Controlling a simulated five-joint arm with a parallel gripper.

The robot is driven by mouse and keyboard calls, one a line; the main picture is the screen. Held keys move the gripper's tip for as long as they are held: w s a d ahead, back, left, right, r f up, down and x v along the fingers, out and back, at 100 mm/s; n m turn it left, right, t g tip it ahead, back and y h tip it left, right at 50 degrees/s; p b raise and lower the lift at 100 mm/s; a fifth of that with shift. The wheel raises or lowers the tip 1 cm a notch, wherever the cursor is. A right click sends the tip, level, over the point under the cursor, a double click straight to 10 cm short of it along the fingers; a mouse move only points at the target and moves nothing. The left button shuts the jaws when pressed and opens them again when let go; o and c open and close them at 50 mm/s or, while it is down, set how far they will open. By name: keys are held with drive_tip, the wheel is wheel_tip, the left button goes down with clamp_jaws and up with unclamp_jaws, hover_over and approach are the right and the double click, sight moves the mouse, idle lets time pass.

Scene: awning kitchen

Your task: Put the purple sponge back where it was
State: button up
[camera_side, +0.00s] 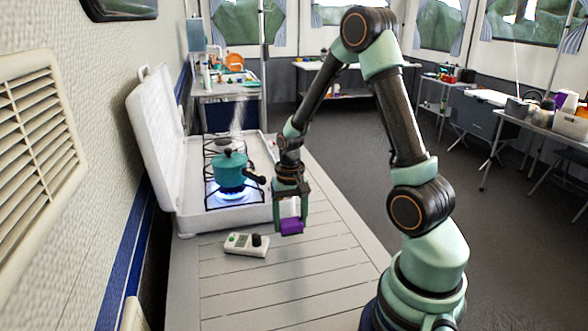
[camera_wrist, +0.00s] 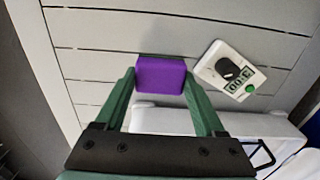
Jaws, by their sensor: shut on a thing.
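The purple sponge (camera_side: 291,226) is between the fingertips of my gripper (camera_side: 291,222) in the side view, over the slatted table top near the stove's front corner. In the wrist view the purple sponge (camera_wrist: 161,74) sits between the two green fingers of my gripper (camera_wrist: 160,80), which are shut on it. The sponge looks close to the table surface, but I cannot tell whether it touches it.
A white timer with a dark knob (camera_side: 247,244) lies left of the sponge; it also shows in the wrist view (camera_wrist: 229,70). A teal pot (camera_side: 230,170) steams over a lit blue flame on the open white stove (camera_side: 252,216). The slatted table (camera_side: 290,280) is clear in front.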

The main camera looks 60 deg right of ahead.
sight(291, 231)
drive_tip(key=shift+f, duration=1.75)
drive_tip(key=shift+f, duration=0.1)
drive_tip(key=o, duration=1)
drive_tip(key=shift+o, duration=0.2)
wheel_tip(291, 231, up, 12)
drive_tip(key=shift+r, duration=0.1)
drive_tip(key=s+a+r+n+t, duration=0.2)
drive_tip(key=a+r+n, duration=0.2)
drive_tip(key=a+r, duration=0.2)
drive_tip(key=s+a+r+n+t, duration=0.2)
drive_tip(key=a+r+n, duration=0.3)
drive_tip(key=a, duration=0.4)
drive_tip(key=shift+s+r+t, duration=0.25)
drive_tip(key=shift+r+t, duration=0.4)
drive_tip(key=shift+t, duration=0.15)
